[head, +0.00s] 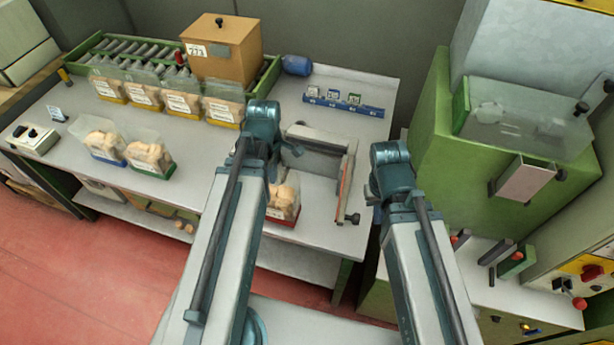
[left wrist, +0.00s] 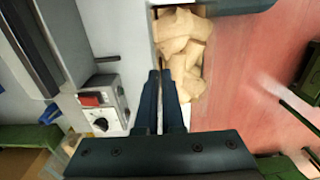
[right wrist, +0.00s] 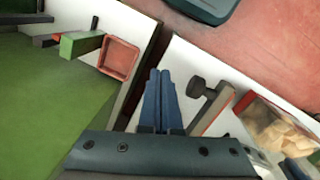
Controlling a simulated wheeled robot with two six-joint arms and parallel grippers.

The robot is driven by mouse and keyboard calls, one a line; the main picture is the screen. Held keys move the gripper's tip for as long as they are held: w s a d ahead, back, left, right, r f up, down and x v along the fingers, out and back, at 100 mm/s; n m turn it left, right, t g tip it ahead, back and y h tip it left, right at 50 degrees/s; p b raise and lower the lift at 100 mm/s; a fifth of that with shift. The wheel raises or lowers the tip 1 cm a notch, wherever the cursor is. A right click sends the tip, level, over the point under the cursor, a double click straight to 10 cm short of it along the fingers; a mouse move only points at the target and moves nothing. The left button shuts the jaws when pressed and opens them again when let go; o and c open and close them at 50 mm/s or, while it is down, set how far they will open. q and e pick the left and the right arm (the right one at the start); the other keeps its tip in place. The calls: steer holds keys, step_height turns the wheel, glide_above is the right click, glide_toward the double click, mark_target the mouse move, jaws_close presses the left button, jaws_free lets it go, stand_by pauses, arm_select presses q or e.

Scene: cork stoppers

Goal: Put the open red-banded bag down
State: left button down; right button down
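The open red-banded bag (head: 287,205) holds beige corks and is upright near the front edge of the table, partly hidden by my left arm. Its corks (left wrist: 185,50) show just beyond my left fingertips in the left wrist view. My left gripper (left wrist: 160,72) is closed to a thin slit at the bag's upper edge and appears to hold its film. Its tips are hidden in the head view. The bag's red band (right wrist: 247,104) shows in the right wrist view. My right gripper (right wrist: 161,72) is shut and empty, apart from the bag. I cannot tell whether the bag's base touches the table.
A grey sealer-like device (head: 345,188) with a knobbed arm stands right of the bag. Blue-banded (head: 104,146) and green-banded (head: 150,156) bags stand to the left. Several yellow-banded bags line the green roller tray (head: 272,78). Table front left of my left arm is clear.

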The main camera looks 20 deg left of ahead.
arm_select(q)
steer(key=w+d+f, duration=0.1)
steer(key=w+d, duration=0.5)
steer(key=w, duration=0.2)
steer(key=shift+d+b, duration=0.35)
steer(key=shift+d, duration=0.1)
steer(key=f+b, duration=0.3)
steer(key=shift+w+d+f+b, duration=0.3)
steer(key=shift+w+d, duration=0.05)
steer(key=shift+w, duration=0.05)
steer(key=shift+f, duration=0.2)
steer(key=c, duration=1)
jaws_free()
steer(key=shift+c, duration=0.2)
steer(key=shift+r, duration=0.2)
